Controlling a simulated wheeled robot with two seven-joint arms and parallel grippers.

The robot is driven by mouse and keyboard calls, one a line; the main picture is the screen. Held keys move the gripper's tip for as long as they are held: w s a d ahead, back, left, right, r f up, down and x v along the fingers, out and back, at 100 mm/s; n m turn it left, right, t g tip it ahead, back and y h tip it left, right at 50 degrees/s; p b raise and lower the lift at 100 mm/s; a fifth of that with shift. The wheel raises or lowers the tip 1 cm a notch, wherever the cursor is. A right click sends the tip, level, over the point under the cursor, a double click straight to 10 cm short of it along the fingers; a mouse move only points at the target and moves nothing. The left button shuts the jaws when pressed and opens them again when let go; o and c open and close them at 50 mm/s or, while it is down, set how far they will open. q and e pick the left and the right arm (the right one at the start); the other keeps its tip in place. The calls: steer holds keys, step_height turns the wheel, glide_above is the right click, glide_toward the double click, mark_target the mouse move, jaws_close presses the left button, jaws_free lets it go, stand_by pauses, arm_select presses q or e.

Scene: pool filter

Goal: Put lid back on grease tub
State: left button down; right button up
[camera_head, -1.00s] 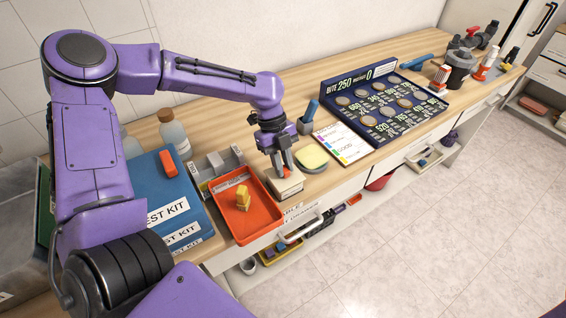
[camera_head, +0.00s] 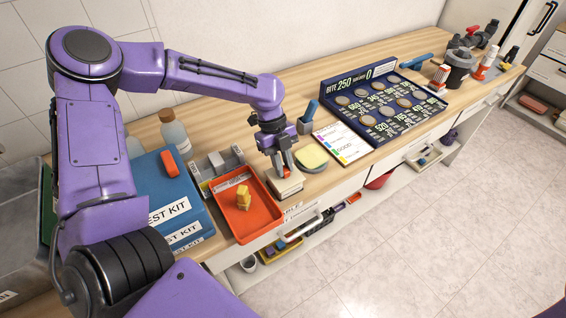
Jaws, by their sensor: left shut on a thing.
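My left gripper (camera_head: 283,168) points down near the bench's front edge, just right of the orange tray. It is shut on a small red thing (camera_head: 287,172), mostly hidden by the fingers; I cannot tell for sure whether this is the lid. The red thing is right above a pale, square-looking block (camera_head: 287,188), and I cannot tell whether they touch. A round, pale yellow-green thing with a dark rim (camera_head: 312,156), perhaps the open grease tub, stands just right of and behind the gripper. My right gripper is not in view.
The orange tray (camera_head: 226,203) holds a yellow piece. Blue test kit boxes (camera_head: 165,185) stand left of it. A white card (camera_head: 345,143) and a dark blue board with discs (camera_head: 405,126) lie to the right.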

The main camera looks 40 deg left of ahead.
arm_select(q)
steer(key=shift+c, duration=2.4)
jaws_free()
step_height(320, 180, up, 7)
steer(key=p, duration=0.7)
steer(key=shift+p, duration=0.35)
jaws_close()
steer(key=shift+f, duration=0.25)
